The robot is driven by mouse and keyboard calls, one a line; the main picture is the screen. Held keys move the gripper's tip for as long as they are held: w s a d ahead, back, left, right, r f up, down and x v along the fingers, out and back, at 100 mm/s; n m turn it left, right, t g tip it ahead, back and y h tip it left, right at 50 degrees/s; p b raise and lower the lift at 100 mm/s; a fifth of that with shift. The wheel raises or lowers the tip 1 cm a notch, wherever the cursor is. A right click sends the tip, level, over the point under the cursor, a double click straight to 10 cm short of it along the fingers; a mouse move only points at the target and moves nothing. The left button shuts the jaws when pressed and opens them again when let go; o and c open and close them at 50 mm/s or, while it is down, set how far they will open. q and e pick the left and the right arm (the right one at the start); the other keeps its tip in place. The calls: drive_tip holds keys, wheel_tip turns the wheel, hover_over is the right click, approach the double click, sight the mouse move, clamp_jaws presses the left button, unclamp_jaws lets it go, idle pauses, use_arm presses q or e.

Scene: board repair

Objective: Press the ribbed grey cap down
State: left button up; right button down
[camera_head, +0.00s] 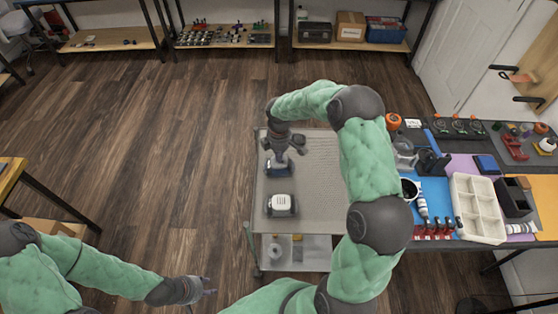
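Two small box-shaped units stand on the grey cart top (325,190). The far one is a dark blue and grey unit (279,170). The near one is a dark unit with a pale, ribbed-looking top (281,204). I cannot tell for sure which part is the ribbed grey cap. My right gripper (284,156) points down at the far unit and hides part of its top. I cannot tell whether it touches or how its fingertips stand. My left gripper (208,286) is far from the cart, low over the floor, with its fingertips apart.
The cart has a lower shelf (310,252) with small parts. The cart's middle is clear. Shelves stand at the back.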

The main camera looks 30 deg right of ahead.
drive_tip(key=shift+f, duration=0.4)
idle(0.7)
drive_tip(key=shift+r, duration=0.1)
drive_tip(key=shift+r+p, duration=2.9)
drive_tip(key=shift+r, duration=1.1)
drive_tip(key=shift+a+f, duration=0.1)
